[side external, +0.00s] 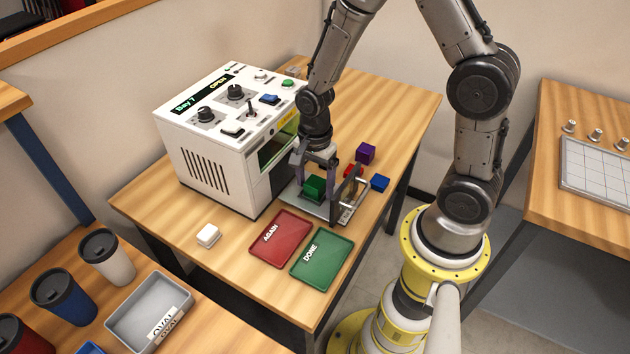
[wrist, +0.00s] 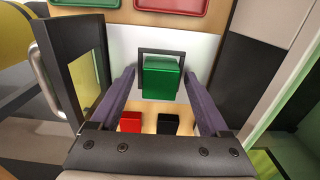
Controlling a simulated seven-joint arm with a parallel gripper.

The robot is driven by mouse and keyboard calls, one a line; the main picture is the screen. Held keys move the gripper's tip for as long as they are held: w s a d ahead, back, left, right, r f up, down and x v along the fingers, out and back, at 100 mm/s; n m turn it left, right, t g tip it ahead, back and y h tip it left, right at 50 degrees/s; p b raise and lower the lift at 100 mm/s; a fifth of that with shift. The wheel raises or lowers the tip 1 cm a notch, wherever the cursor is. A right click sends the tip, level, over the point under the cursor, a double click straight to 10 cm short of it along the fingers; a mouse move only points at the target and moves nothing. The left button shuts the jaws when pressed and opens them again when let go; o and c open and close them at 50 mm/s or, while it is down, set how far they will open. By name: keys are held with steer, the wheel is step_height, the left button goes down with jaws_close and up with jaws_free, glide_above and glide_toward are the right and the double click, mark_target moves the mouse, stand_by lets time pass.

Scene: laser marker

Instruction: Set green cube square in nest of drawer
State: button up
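The green cube (side external: 314,187) sits at the nest of the pulled-out drawer (side external: 335,212), in front of the white machine. In the wrist view the green cube (wrist: 162,78) overlaps the dark square nest frame (wrist: 142,56), and looks slightly turned against it. The frame's near side is hidden behind the cube, so I cannot tell whether the cube is fully seated. My gripper (side external: 316,178) is low over the drawer, its fingers on either side of the cube. In the wrist view my gripper (wrist: 160,73) is open, with a gap on both sides of the cube.
The white machine (side external: 210,150) displays "OPEN". A purple cube (side external: 365,154), red block (side external: 350,170) and blue block (side external: 380,183) lie beyond the drawer. The red AGAIN tray (side external: 273,257) and green DONE tray (side external: 340,263) lie in front. A white block (side external: 208,235) stands left.

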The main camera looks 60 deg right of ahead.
mark_target(315, 182)
step_height(315, 182, up, 11)
steer(key=s+a+r+n+t, duration=0.2)
steer(key=s+r+n+t, duration=0.3)
steer(key=s+r+n, duration=0.7)
steer(key=s+n, duration=0.1)
steer(key=n, duration=0.5)
steer(key=shift+s+r+t, duration=0.2)
steer(key=shift+s+t, duration=0.1)
stand_by(0.7)
